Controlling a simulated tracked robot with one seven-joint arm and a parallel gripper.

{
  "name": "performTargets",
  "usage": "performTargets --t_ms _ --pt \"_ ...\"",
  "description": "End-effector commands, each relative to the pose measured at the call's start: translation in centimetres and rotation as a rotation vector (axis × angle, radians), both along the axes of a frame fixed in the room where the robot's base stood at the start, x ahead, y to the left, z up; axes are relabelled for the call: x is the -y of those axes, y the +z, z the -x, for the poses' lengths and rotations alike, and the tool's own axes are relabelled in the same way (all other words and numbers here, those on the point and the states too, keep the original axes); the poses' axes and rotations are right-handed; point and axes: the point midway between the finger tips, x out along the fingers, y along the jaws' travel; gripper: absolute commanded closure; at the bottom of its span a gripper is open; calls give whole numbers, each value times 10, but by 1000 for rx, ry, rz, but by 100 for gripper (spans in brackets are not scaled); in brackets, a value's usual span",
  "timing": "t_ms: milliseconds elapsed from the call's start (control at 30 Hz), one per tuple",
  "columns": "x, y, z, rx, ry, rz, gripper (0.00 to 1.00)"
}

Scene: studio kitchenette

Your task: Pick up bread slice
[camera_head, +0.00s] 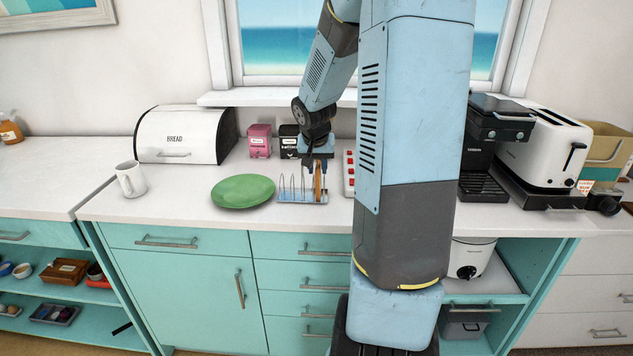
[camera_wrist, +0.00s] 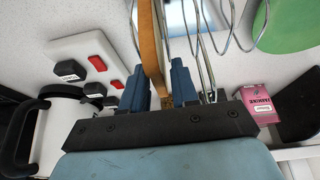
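The bread slice (camera_head: 318,180) stands upright in the right end of a metal toast rack (camera_head: 290,197) on the white counter. In the wrist view the slice (camera_wrist: 148,45) is seen edge-on, brown-crusted, with the rack's wires (camera_wrist: 207,50) on both sides. My gripper (camera_head: 318,165) points down over the slice. In the wrist view my gripper's two blue fingers (camera_wrist: 160,80) are apart, one on each side of the slice. The slice is close to the left finger; contact cannot be told. The right finger is beside a rack wire.
A green plate (camera_head: 243,191) lies left of the rack. A white switch panel (camera_wrist: 90,58) with red switches is close on the other side. A bread box (camera_head: 178,135), a mug (camera_head: 130,180), small boxes (camera_head: 260,141) and a toaster (camera_head: 545,150) also stand on the counter.

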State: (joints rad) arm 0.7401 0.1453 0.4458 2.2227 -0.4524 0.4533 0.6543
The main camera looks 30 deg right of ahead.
Motion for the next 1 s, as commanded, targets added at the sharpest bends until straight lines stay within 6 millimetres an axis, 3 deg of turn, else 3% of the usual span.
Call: performTargets --t_ms 300,700,1000 --pt "0 0 0 0 0 0 100" --pt "1 4 0 1 -1 2 100" --pt "1 51 -1 4 -1 3 100"
